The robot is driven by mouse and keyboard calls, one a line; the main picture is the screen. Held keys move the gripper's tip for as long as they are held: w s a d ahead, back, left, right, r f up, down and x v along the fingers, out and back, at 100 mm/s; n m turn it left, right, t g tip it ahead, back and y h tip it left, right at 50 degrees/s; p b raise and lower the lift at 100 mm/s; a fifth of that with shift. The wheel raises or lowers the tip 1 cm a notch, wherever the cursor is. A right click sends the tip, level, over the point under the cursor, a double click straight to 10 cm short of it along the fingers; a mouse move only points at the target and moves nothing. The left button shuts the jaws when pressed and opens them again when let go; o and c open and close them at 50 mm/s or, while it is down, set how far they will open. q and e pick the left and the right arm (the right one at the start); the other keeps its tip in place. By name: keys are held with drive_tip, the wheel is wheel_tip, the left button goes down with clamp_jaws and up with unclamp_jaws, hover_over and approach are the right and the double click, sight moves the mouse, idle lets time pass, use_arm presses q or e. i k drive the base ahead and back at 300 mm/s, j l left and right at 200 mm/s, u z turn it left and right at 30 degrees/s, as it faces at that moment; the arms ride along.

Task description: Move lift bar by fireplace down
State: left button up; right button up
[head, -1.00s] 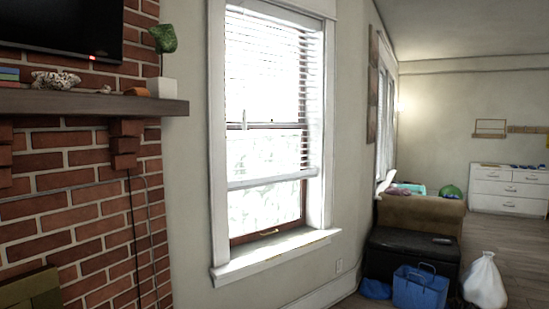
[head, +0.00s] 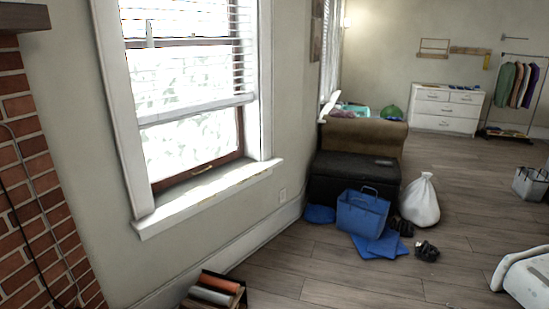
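The window (head: 190,95) is in the left half of the head view, to the right of the brick fireplace (head: 35,190). White blinds hang in its upper part, and their white bottom rail (head: 195,110) crosses the glass at about mid-height. A thin light-coloured piece (head: 149,34) hangs upright near the blinds' left side. A small handle (head: 202,168) sits on the brown lower sash. I cannot tell which of these is the lift bar. Neither gripper is in view.
A blue bag (head: 362,212), a white sack (head: 420,202) and a black ottoman (head: 340,180) stand beyond the window. A small rack with rolled items (head: 215,290) is low at the front. Wood floor (head: 330,265) is open in the middle. A dresser (head: 445,110) stands at the back.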

sight(151, 125)
drive_tip(key=i+u, duration=0.1)
drive_tip(key=i, duration=0.5)
drive_tip(key=i+l, duration=0.15)
drive_tip(key=i, duration=0.4)
drive_tip(key=i+l+u, duration=0.15)
drive_tip(key=i, duration=0.45)
